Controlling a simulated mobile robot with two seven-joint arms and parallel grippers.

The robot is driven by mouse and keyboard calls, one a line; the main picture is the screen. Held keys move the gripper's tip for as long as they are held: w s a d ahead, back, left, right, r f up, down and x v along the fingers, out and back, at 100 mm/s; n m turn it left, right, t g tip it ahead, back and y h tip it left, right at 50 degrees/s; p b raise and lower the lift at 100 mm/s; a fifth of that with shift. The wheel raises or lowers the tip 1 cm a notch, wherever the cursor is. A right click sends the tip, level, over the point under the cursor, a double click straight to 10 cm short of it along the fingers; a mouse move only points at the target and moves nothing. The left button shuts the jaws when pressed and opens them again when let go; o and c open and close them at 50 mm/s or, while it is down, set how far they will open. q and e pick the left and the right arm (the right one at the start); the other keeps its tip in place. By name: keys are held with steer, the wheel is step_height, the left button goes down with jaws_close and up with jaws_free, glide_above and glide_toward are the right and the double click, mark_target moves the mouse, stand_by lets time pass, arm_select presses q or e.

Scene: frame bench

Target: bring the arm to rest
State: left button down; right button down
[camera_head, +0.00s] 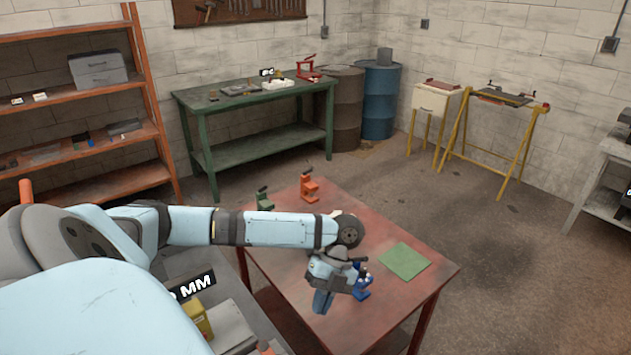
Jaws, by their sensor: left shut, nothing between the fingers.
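My left arm (275,229) reaches in from the left over the red table (330,334). My left gripper (323,302) hangs from its end, pointing down above the table, shut with nothing between its fingers. A small blue clamp-like tool (363,290) stands on the table just right of the gripper, partly hidden behind it. I cannot tell whether they touch. My right gripper is not in view.
A green clamp-like tool (264,201) and an orange one (309,189) stand at the table's far edge. A flat green square (404,261) lies at its right. A green workbench (262,149), a blue barrel (380,102) and orange shelves (90,90) stand behind.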

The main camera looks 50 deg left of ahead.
arm_select(q)
steer(key=shift+w+r, duration=0.1)
steer(key=shift+r, duration=0.1)
steer(key=shift+w+a+f, duration=0.1)
stand_by(0.4)
